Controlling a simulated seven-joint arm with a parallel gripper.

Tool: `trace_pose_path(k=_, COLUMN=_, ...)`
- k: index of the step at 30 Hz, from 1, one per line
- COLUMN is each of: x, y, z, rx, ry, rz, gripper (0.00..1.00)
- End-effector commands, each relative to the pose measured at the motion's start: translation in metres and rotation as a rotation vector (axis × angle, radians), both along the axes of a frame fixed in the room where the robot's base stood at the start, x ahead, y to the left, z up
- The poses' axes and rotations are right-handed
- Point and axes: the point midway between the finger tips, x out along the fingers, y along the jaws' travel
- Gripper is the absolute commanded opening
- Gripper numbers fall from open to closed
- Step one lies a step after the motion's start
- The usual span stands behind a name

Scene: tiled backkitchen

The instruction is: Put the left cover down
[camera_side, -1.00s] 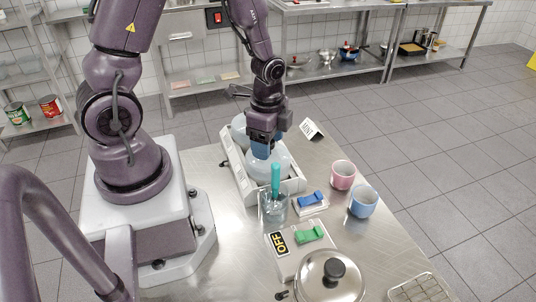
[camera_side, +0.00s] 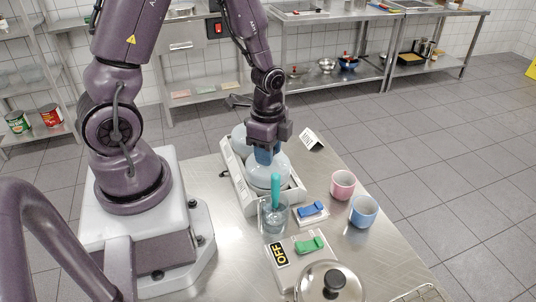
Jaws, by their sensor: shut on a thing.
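A white two-place unit (camera_side: 238,178) stands on the steel table beside my base. Two pale blue-grey rounded covers show at it, a far one (camera_side: 239,137) and a near one (camera_side: 270,172). My gripper (camera_side: 266,156) points down and is shut on the top of the near cover. My fingers and wrist hide its grip and part of the far cover. I cannot tell whether the near cover rests on the unit or hangs slightly above it.
A glass with a teal-handled tool (camera_side: 275,190) stands close in front of the near cover. Nearby are a blue switch (camera_side: 311,209), a green switch (camera_side: 309,245) with an OFF label, pink (camera_side: 342,184) and blue (camera_side: 363,211) cups, a lidded pot (camera_side: 331,284) and a folded card (camera_side: 312,139).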

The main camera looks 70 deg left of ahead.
Motion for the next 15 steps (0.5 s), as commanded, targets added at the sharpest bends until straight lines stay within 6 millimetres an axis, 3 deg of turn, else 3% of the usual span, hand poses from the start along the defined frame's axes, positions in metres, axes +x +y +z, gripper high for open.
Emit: trace_pose_path(k=15, x=0.001, y=0.0, z=0.075, rx=0.003, ry=-0.007, rz=0.001, gripper=0.09)
